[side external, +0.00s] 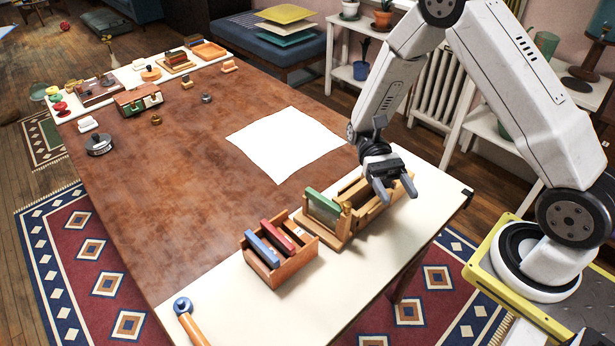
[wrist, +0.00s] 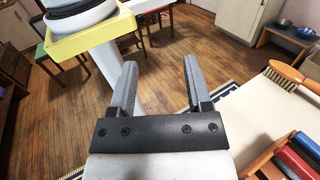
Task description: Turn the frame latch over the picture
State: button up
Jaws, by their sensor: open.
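A wooden stand (side external: 335,243) on the cream end of the table holds an upright pane with a green top bar (side external: 322,201), which looks like the picture frame. A small light-wood piece (side external: 346,208) at its right side may be the latch; its turn is too small to tell. My gripper (side external: 396,195) is open and empty, right of the frame and over or just in front of a long wooden tray (side external: 366,212), partly hiding it. In the wrist view my gripper (wrist: 160,64) has its two fingers apart with only floor between them; the frame does not show there.
A wooden box (side external: 283,268) with blue and red slabs stands left of the frame. A wooden-handled tool (side external: 190,324) lies at the near left corner. A white sheet (side external: 286,143) lies behind on bare brown tabletop. A brush (wrist: 285,75) shows in the wrist view.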

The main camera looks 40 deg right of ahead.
jog(key=shift+s+d+r, duration=0.1)
jog(key=shift+s+r, duration=0.2)
jog(key=shift+s, duration=0.4)
jog(key=shift+s+d+r, duration=0.1)
jog(key=shift+s+r, duration=0.25)
jog(key=shift+s, duration=0.4)
jog(key=shift+s+d+r, duration=0.1)
jog(key=shift+s+r, duration=0.2)
jog(key=shift+s, duration=0.4)
jog(key=shift+w+a+f, duration=0.1)
jog(key=m+t+y, duration=0.9)
jog(key=m+t, duration=0.5)
jog(key=t, duration=0.4)
send_near(351, 204)
jog(key=a, duration=0.3)
jog(key=w+a+f, duration=0.1)
jog(key=shift+a, duration=0.15)
jog(key=shift+a, duration=0.1)
jog(key=shift+w+a, duration=0.15)
jog(key=shift+a, duration=1.15)
jog(key=shift+w+a, duration=0.2)
jog(key=shift+a, duration=1.05)
jog(key=shift+w+a, duration=0.15)
jog(key=shift+a, duration=1.15)
grip_shut()
